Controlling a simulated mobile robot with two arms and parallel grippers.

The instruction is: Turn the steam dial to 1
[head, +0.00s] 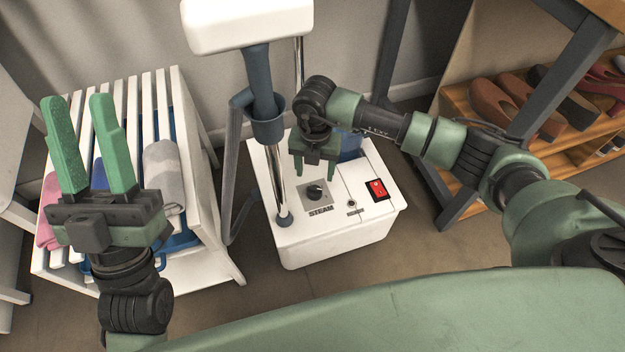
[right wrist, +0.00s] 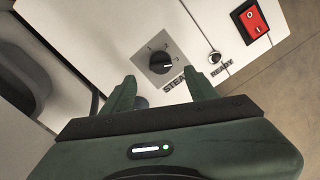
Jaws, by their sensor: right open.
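The steam dial (head: 315,192) is a black knob on a grey plate on top of the white steamer base (head: 330,240), above the printed word STEAM. It also shows in the right wrist view (right wrist: 161,62), with number marks around it too small to read surely. My right gripper (head: 314,172) is open and empty, pointing down just behind and above the dial, apart from it. In the right wrist view its two green fingers (right wrist: 162,90) stand on either side below the dial. My left gripper (head: 85,125) is open and empty, pointing up in front of the slatted rack.
A red switch (head: 377,189) and a READY light (head: 351,204) sit right of the dial. A chrome pole (head: 276,175) and grey hose (head: 232,170) rise on the left. A white slatted rack (head: 205,215) with folded cloths stands left, a shoe shelf (head: 555,135) right.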

